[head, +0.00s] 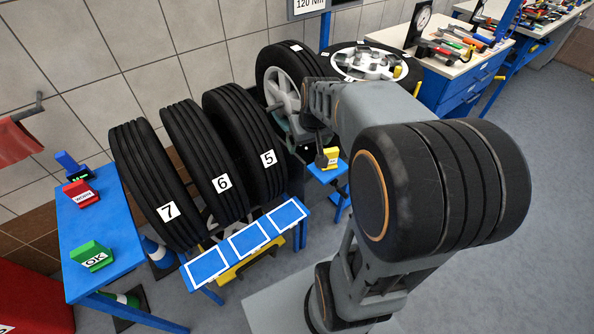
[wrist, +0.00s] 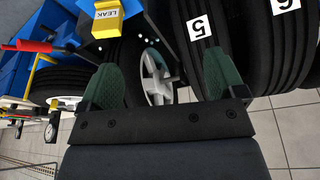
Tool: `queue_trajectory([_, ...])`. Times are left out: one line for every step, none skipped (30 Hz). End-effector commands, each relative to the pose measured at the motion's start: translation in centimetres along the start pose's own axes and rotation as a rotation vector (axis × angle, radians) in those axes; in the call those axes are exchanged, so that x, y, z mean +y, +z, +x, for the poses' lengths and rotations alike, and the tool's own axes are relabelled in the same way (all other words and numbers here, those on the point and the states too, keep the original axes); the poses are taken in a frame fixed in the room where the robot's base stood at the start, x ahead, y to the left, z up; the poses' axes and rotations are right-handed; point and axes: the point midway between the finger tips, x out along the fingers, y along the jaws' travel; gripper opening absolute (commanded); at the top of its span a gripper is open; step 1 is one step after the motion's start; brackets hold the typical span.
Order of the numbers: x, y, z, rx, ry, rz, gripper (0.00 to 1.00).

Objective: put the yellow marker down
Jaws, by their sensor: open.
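The yellow marker (head: 331,157) stands on a small blue stand (head: 330,173) to the right of tyre 5. In the wrist view, the yellow marker (wrist: 107,24) is at the top left, with a white label reading LEAK. My gripper (head: 306,140) is close beside the marker in the head view, partly hidden by my own arm. In the wrist view, my gripper (wrist: 160,65) has its two green fingers wide apart with nothing between them. The marker is beyond the left finger and apart from it.
Tyres 7 (head: 150,185), 6 (head: 203,155) and 5 (head: 240,140) stand in a row. Before them is a bench with three white-edged blue pads (head: 250,240). A red marker (head: 82,194) and a green marker (head: 93,256) are on the left blue table (head: 120,260).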

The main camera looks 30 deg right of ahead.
Motion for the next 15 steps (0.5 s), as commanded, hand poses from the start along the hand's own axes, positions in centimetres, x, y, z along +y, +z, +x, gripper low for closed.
queue_trajectory([-2.2,1.5,-1.4,0.013,-0.007,-0.029,0.89])
queue_trajectory([-3.2,2.3,-2.1,0.017,-0.01,-0.04,0.89])
queue_trajectory([-4.5,3.5,-2.8,0.021,-0.015,-0.052,0.89])
queue_trajectory([-5.3,4.4,-3.2,0.024,-0.018,-0.06,0.89])
queue_trajectory([-6.0,5.2,-3.6,0.028,-0.021,-0.069,0.89])
queue_trajectory([-6.7,6.3,-4.1,0.031,-0.024,-0.079,0.89])
queue_trajectory([-7.2,7.1,-4.3,0.034,-0.027,-0.085,0.89])
queue_trajectory([-7.7,7.7,-4.6,0.037,-0.029,-0.091,0.89])
queue_trajectory([-8.1,8.5,-4.8,0.04,-0.032,-0.096,0.89])
queue_trajectory([-8.4,9.0,-4.9,0.041,-0.034,-0.101,0.89])
queue_trajectory([-8.6,9.5,-5.0,0.042,-0.036,-0.104,0.89])
queue_trajectory([-8.8,9.9,-5.1,0.043,-0.037,-0.107,0.89])
queue_trajectory([-8.9,10.2,-5.2,0.044,-0.038,-0.109,0.89])
queue_trajectory([-9.0,10.4,-5.2,0.046,-0.038,-0.111,0.89])
queue_trajectory([-9.1,10.6,-5.2,0.045,-0.039,-0.112,0.89])
